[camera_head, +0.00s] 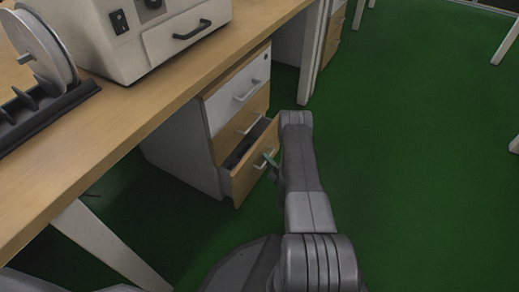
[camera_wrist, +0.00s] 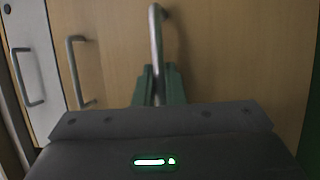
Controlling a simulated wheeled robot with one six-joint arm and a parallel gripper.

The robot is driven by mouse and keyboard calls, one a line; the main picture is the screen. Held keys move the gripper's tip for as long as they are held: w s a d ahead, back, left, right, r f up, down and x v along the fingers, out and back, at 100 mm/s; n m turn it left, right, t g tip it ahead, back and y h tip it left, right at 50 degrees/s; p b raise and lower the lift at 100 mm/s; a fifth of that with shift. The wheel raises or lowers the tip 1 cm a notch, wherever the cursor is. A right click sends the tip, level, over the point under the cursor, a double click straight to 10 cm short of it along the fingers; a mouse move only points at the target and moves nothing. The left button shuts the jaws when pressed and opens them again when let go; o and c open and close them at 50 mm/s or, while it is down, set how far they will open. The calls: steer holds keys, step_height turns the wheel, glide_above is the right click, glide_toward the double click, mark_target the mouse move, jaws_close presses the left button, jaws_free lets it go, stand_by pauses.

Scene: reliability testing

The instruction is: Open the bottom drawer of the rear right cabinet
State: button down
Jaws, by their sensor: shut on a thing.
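A cabinet (camera_head: 185,165) with a white top drawer (camera_head: 232,97) and two wood-fronted drawers stands under the desk. Its bottom drawer (camera_head: 247,183) is pulled partly out, and a dark gap shows behind its front. The middle drawer (camera_head: 240,128) and the top drawer look closed. My gripper (camera_head: 270,160) is at the bottom drawer's handle (camera_head: 262,165). In the wrist view, the green fingers of my gripper (camera_wrist: 159,88) are shut on the metal handle (camera_wrist: 156,40). The other two handles show to the left in the wrist view.
A wooden desk (camera_head: 130,115) runs above the cabinet, carrying a white machine (camera_head: 155,45) and a spool (camera_head: 42,45) on a black rack. A white desk leg (camera_head: 105,245) stands at lower left. The green floor (camera_head: 430,170) to the right is clear.

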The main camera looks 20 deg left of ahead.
steer(key=s+d, duration=0.2)
steer(key=d, duration=2.4)
steer(key=shift+d+p, duration=0.25)
steer(key=shift+p, duration=0.1)
steer(key=c, duration=1.8)
jaws_free()
steer(key=p+v, duration=0.2)
steer(key=v, duration=1.2)
steer(key=shift+a, duration=0.2)
steer(key=b+x, duration=0.2)
steer(key=x, duration=1.1)
steer(key=shift+w+a, duration=0.15)
steer(key=shift+a, duration=0.1)
steer(key=shift+r, duration=0.15)
